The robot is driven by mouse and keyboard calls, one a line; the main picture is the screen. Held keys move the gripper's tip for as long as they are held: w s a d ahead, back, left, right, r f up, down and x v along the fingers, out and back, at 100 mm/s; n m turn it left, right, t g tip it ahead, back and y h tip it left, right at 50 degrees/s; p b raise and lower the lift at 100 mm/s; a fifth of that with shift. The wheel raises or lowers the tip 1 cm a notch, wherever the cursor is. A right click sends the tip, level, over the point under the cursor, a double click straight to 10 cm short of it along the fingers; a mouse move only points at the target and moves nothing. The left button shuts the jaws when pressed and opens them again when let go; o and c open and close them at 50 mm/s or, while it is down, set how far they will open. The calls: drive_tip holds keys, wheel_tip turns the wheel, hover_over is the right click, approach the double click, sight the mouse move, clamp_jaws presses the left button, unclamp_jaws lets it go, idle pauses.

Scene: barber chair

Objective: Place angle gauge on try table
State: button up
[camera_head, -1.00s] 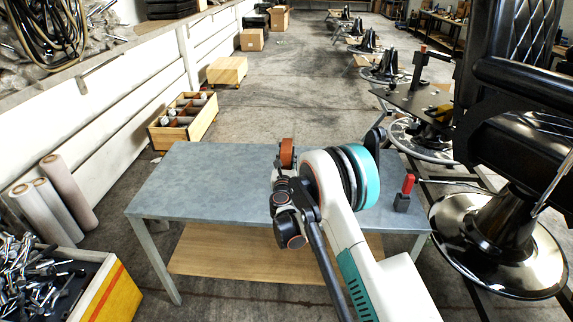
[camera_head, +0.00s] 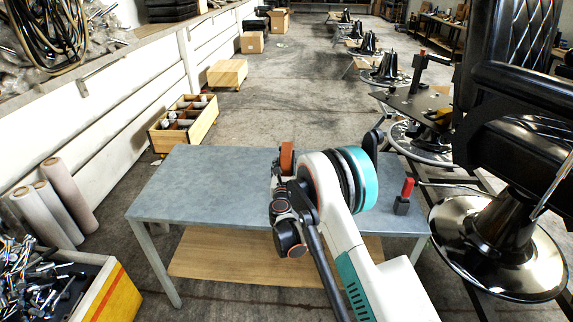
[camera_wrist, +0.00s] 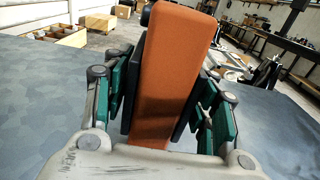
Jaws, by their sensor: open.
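An orange, upright, slab-like thing with dark sides (camera_wrist: 168,75), which looks like the angle gauge, stands between the fingers of my gripper (camera_wrist: 166,108) in the wrist view. In the head view it shows as a small orange-brown piece (camera_head: 287,157) over the table's middle. My gripper is open, with one green-and-grey finger on each side of it; I cannot tell whether the pads touch it. The grey-topped table (camera_head: 200,180) lies below, also in the wrist view (camera_wrist: 40,110). Whether the orange thing rests on the top is hidden.
A small dark block with a red handle (camera_head: 403,196) stands at the table's right end. The black barber chair (camera_head: 500,215) is close on the right. A wooden crate (camera_head: 185,122) and rolls (camera_head: 62,200) stand left. The table's left half is clear.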

drive_tip(key=s+p, duration=0.1)
drive_tip(key=s, duration=0.9)
drive_tip(key=shift+s+a+p, duration=0.15)
drive_tip(key=shift+s+p, duration=0.05)
drive_tip(key=shift+p, duration=0.2)
drive_tip(key=s+d+r+m+g+h, duration=0.3)
drive_tip(key=d+r+m+g, duration=0.1)
drive_tip(key=d+r+m, duration=1.2)
drive_tip(key=s+d+r+m+g, duration=0.3)
drive_tip(key=s+d+r+m, duration=0.4)
drive_tip(key=s, duration=0.4)
drive_tip(key=s+d+m+g+y, duration=0.1)
drive_tip(key=s+m+g+y, duration=0.2)
drive_tip(key=s+m, duration=0.9)
drive_tip(key=s, duration=1.5)
drive_tip(key=shift+s+f+g, duration=0.2)
drive_tip(key=shift+s+g, duration=0.15)
drive_tip(key=shift+g, duration=0.05)
drive_tip(key=shift+d, duration=0.1)
